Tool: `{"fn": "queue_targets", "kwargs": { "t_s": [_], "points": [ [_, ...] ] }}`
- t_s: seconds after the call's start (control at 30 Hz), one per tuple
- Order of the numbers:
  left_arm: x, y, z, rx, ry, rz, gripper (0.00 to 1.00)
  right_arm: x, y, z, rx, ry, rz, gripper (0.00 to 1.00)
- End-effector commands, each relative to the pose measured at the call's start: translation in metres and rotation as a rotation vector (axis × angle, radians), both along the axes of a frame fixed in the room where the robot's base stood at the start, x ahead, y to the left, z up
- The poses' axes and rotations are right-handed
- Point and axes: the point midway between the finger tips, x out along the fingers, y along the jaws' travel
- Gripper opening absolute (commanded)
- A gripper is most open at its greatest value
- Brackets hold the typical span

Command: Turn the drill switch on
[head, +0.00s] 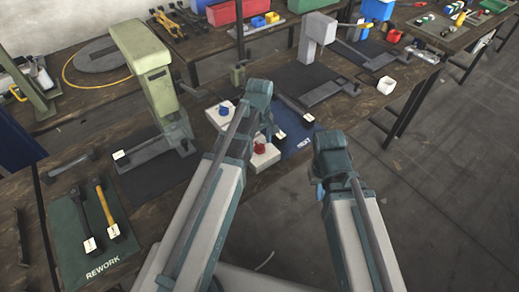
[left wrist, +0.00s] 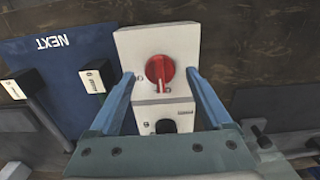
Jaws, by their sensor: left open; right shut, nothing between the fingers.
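A white switch box (left wrist: 128,42) with a red rotary knob (left wrist: 159,69) lies ahead in the left wrist view. The knob's ridge points toward the bottom of that picture; the small marks beside it are too small to read. The red knob also shows in the head view (head: 259,147). My left gripper (left wrist: 161,76) is open, its two blue fingers on either side of the box, apart from the knob. In the head view, my left gripper (head: 266,130) hangs over the box. My right gripper (head: 319,192) is shut and empty, off the bench's front edge.
A second white box with a blue knob (head: 225,109) stands behind the red one. A blue NEXT mat (head: 296,142) with dark tools lies to the right. A green press (head: 150,75) stands at the left, near a REWORK mat (head: 75,248).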

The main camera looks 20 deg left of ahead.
Motion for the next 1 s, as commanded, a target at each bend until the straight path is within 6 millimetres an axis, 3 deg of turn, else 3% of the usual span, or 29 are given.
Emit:
{"fn": "queue_targets", "kwargs": {
  "t_s": [0.1, 0.37, 0.83, 1.0],
  "points": [
    [0.0, 0.0, -0.0091, 0.0, 0.0, 0.0, 0.83, 0.0, 0.0, -0.0091, 0.0, 0.0, 0.0, 0.0],
    [0.0, 0.0, -0.0081, 0.0, 0.0, 0.0, 0.83, 0.0, 0.0, -0.0081, 0.0, 0.0, 0.0, 0.0],
    [0.0, 0.0, -0.0082, 0.0, 0.0, 0.0, 0.02, 0.0, 0.0, -0.0082, 0.0, 0.0, 0.0, 0.0],
    [0.0, 0.0, -0.0082, 0.0, 0.0, -0.007, 0.0, 0.0, 0.0, -0.0082, 0.0, 0.0, 0.0, 0.0]
  ]
}}
